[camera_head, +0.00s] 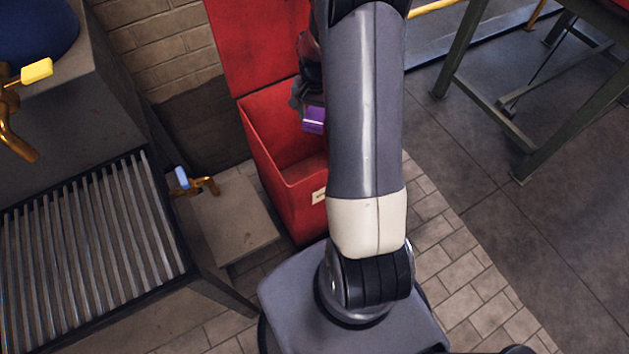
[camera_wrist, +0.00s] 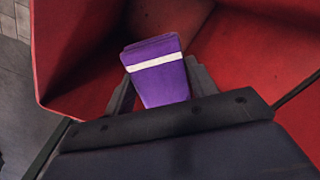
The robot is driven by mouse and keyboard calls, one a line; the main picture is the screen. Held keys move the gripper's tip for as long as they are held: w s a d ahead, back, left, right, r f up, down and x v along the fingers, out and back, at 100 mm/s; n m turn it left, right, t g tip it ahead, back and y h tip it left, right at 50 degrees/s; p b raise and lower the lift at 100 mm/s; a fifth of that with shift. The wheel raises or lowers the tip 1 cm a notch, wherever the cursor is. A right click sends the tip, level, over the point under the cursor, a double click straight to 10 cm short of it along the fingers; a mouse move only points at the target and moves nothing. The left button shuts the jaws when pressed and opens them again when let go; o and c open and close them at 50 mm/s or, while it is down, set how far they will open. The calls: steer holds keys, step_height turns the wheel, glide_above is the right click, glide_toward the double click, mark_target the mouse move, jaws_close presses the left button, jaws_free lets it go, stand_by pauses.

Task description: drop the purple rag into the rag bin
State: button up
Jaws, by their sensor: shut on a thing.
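The purple rag (camera_wrist: 160,85) is a folded purple block with a white stripe across it. My gripper (camera_wrist: 160,88) is shut on it in the wrist view, with one finger on each side. In the head view the rag (camera_head: 314,120) shows small below my gripper (camera_head: 304,98), over the opening of the red rag bin (camera_head: 284,178). The bin's lid stands open at the back, and a pale label is on its front. The red walls of the bin (camera_wrist: 75,45) surround the rag in the wrist view. My arm hides the bin's right side in the head view.
A slatted metal rack (camera_head: 90,235) stands at the left, with brass taps (camera_head: 20,120) above it. A green-legged table (camera_head: 520,120) is at the right. Tiled floor between is clear.

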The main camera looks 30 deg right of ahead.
steer(key=o, duration=1.1)
step_height(320, 180, up, 11)
steer(key=p, duration=0.1)
steer(key=shift+f, duration=0.15)
step_height(320, 180, down, 11)
steer(key=shift+s+r+b, duration=0.1)
steer(key=shift+r+b, duration=0.05)
steer(key=shift+b, duration=0.4)
step_height(320, 180, up, 3)
steer(key=p, duration=0.2)
steer(key=shift+r+p, duration=0.15)
steer(key=shift+p, duration=0.2)
steer(key=shift+r+p, duration=0.55)
steer(key=shift+r, duration=0.25)
steer(key=shift+f, duration=0.15)
